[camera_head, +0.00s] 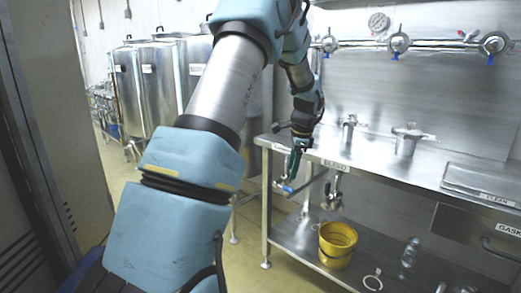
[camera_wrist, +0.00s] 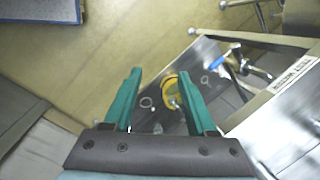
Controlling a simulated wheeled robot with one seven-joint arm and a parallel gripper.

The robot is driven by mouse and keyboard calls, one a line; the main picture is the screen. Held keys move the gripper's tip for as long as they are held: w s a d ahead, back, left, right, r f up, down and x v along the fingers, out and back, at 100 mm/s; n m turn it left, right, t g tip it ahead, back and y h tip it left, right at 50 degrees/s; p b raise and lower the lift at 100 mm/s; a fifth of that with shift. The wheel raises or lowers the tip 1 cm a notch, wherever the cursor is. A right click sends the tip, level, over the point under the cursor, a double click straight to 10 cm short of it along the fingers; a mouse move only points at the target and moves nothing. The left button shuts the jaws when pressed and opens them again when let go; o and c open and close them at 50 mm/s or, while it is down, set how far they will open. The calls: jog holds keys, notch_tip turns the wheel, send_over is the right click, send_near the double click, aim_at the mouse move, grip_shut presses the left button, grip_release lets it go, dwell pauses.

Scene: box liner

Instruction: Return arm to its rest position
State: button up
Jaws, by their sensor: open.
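My gripper (camera_wrist: 160,84) shows in the wrist view with its two green fingers spread apart and nothing between them. In the head view my gripper (camera_head: 291,165) points down in front of the front edge of the steel bench (camera_head: 375,158). My arm reaches forward from the lower left and bends down at the wrist. The fingertips are small and partly blurred against the bench in the head view.
A yellow bucket (camera_head: 338,245) stands on the lower shelf, with a ring (camera_head: 372,280) and a clear bottle (camera_head: 410,252) near it. Taps with a blue handle (camera_wrist: 219,62) hang at the bench front. Steel tanks (camera_head: 150,85) stand at the back left. Floor left of the bench is free.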

jog(key=s+a+r+n+p, duration=0.1)
jog(key=s+a+n, duration=0.7)
jog(key=s, duration=0.4)
jog(key=s+a+r+n+h+p, duration=0.1)
jog(key=s+a+r+n+p, duration=0.1)
jog(key=s+a+n, duration=0.6)
jog(key=s+a, duration=0.1)
jog(key=s, duration=0.4)
jog(key=shift+s+a+r+n+g+h, duration=0.25)
jog(key=shift+s+a+n+g+h, duration=0.05)
jog(key=shift+a+n, duration=0.1)
